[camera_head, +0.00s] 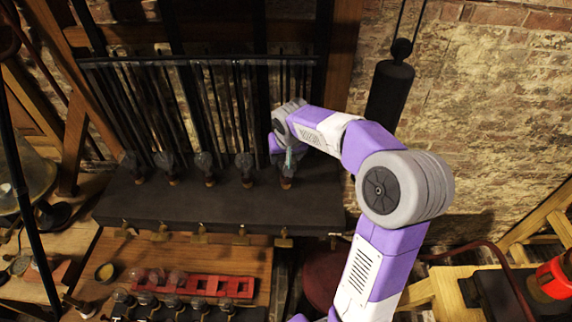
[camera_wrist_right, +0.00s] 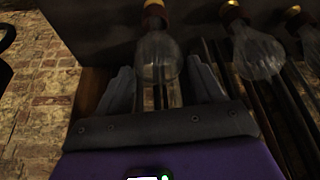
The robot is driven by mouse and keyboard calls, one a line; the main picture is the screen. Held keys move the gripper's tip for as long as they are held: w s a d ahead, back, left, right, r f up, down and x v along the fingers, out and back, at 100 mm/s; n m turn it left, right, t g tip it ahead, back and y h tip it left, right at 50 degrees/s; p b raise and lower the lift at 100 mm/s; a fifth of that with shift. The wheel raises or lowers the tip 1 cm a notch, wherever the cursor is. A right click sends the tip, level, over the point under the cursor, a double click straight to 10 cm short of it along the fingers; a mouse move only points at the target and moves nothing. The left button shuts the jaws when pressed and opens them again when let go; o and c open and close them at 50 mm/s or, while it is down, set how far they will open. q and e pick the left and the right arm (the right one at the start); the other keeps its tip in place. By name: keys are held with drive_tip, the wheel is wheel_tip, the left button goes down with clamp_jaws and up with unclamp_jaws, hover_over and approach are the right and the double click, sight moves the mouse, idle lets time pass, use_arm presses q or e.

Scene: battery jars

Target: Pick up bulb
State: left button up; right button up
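A clear glass bulb (camera_wrist_right: 157,55) with a brass and red base is between the two grey fingers of my right gripper (camera_wrist_right: 160,66) in the right wrist view. The fingers are apart, with a gap visible beside the glass. In the head view the right gripper (camera_head: 289,158) points down over the rightmost bulb (camera_head: 287,182) of a row on a dark shelf (camera_head: 220,208), and partly hides it. Other bulbs stand to its left, such as this neighbouring bulb (camera_head: 245,165). My left gripper is not in view.
Dark vertical rods (camera_head: 215,95) stand close behind the bulb row. A red rack (camera_head: 205,286) with several round glass pieces lies on the wooden bench below. A black cylinder (camera_head: 390,90) hangs at the brick wall. More bulbs (camera_wrist_right: 258,50) are near the gripper on the right of the wrist view.

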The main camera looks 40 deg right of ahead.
drive_tip(key=c, duration=0.8)
drive_tip(key=shift+r, duration=0.1)
